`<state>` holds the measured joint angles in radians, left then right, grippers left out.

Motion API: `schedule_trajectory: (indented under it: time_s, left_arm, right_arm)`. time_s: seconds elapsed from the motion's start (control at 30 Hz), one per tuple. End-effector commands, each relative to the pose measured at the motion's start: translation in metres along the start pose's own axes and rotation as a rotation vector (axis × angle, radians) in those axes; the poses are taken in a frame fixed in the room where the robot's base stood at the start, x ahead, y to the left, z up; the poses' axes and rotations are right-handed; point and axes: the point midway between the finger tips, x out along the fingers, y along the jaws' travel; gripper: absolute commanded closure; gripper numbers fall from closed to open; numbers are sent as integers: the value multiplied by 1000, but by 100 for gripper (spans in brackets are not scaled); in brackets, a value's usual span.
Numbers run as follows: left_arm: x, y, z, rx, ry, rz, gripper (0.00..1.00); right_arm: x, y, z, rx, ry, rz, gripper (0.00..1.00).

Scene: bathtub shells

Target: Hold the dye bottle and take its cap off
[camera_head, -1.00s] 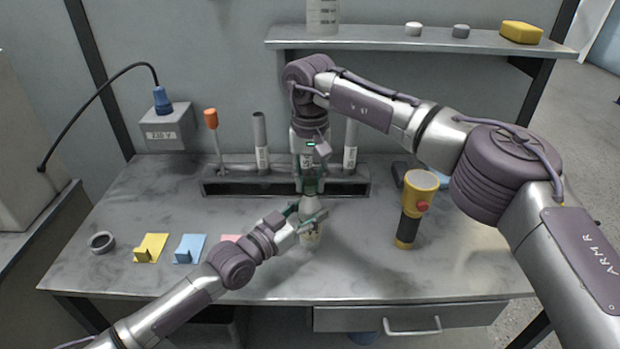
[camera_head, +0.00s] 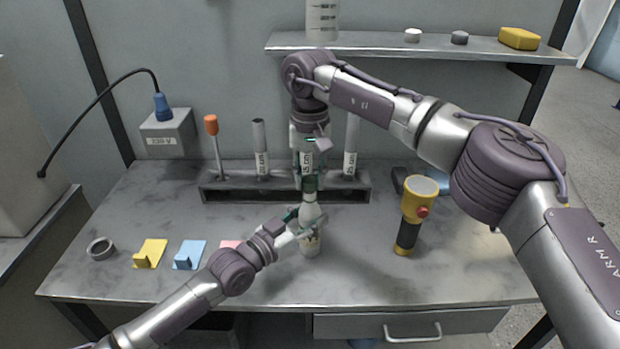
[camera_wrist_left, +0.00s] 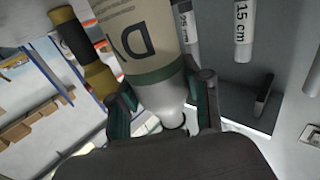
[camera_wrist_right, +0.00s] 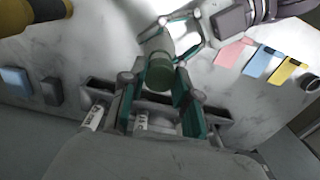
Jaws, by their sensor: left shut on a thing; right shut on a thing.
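The dye bottle (camera_head: 310,243) stands upright near the middle of the table, with a pale body, "DY" lettering and a green band in the left wrist view (camera_wrist_left: 150,45). My left gripper (camera_head: 308,219) is shut on its upper part from the left. The green cap (camera_head: 310,186) is at the top of the bottle and shows between the fingers in the right wrist view (camera_wrist_right: 160,76). My right gripper (camera_wrist_right: 157,84) points down from above and is shut on the cap. I cannot tell whether the cap is loose on the neck.
A dark rack (camera_head: 285,189) with several labelled tubes stands close behind. A yellow flashlight (camera_head: 414,208) stands to the right. Yellow (camera_head: 150,253) and blue (camera_head: 189,254) pieces and a grey ring (camera_head: 101,248) lie left. A shelf (camera_head: 400,42) runs above. The front right tabletop is clear.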

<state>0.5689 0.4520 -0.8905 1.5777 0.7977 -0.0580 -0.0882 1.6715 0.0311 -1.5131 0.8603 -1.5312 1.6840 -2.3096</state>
Motion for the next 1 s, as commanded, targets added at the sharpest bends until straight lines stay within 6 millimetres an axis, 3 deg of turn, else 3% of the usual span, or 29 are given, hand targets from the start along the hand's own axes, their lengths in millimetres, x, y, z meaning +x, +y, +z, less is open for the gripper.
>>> schedule_trajectory:
  time_s: [0.27,0.6,0.8,0.83,1.0]
  left_arm:
    - [0,0,2,0,-4,0,100]
    - [0,0,2,0,-4,0,100]
    - [0,0,2,0,-3,0,100]
    - [0,0,2,0,-3,0,50]
    - [0,0,1,0,-3,0,22]
  right_arm:
    - [-2,0,0,0,1,0,100]
    - [-38,0,0,-1,1,1,100]
    - [-40,0,0,-1,0,1,100]
    - [-40,0,0,-1,0,1,100]
    - [-40,0,0,-1,0,1,100]
